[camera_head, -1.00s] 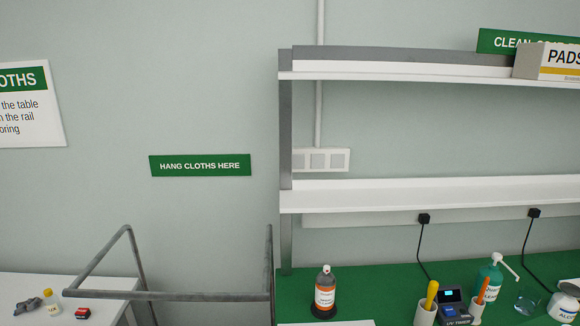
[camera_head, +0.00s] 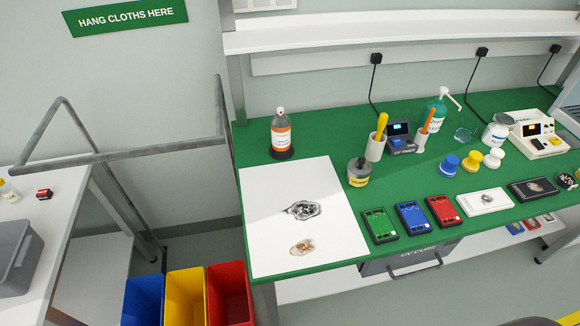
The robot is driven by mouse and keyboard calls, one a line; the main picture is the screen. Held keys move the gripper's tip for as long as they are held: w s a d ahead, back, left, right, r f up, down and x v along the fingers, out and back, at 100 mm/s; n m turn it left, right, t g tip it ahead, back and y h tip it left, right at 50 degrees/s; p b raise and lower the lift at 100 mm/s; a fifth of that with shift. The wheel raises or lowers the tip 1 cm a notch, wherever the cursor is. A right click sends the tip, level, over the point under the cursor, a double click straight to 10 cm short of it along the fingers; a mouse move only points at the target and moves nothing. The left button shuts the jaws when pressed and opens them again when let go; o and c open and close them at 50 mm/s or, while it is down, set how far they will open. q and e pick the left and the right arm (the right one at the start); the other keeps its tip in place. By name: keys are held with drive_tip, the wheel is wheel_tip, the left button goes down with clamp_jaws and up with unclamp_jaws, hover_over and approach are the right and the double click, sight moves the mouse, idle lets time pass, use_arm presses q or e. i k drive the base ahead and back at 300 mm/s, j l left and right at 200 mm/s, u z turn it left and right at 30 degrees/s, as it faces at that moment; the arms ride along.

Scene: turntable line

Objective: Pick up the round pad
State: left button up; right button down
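I cannot tell for sure which thing is the round pad. Three small round knobbed pieces stand together on the green bench top (camera_head: 400,262) at the right: a blue one (camera_head: 449,164), a yellow one (camera_head: 472,162) and a white one (camera_head: 493,159). A dark round base (camera_head: 282,154) lies under the orange-labelled bottle (camera_head: 281,132) at the left of the bench. Neither of my grippers shows. A dark shape at the bottom right edge is too cut off to name.
A white sheet (camera_head: 262,235) with two stains covers the bench's left end. Green (camera_head: 380,226), blue (camera_head: 412,218) and red (camera_head: 443,211) flat devices line the front edge. Blue, yellow (camera_head: 186,295) and red bins stand below. A metal rail (camera_head: 150,151) juts out at left.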

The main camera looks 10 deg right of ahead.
sight(448, 169)
drive_tip(key=z, duration=1.5)
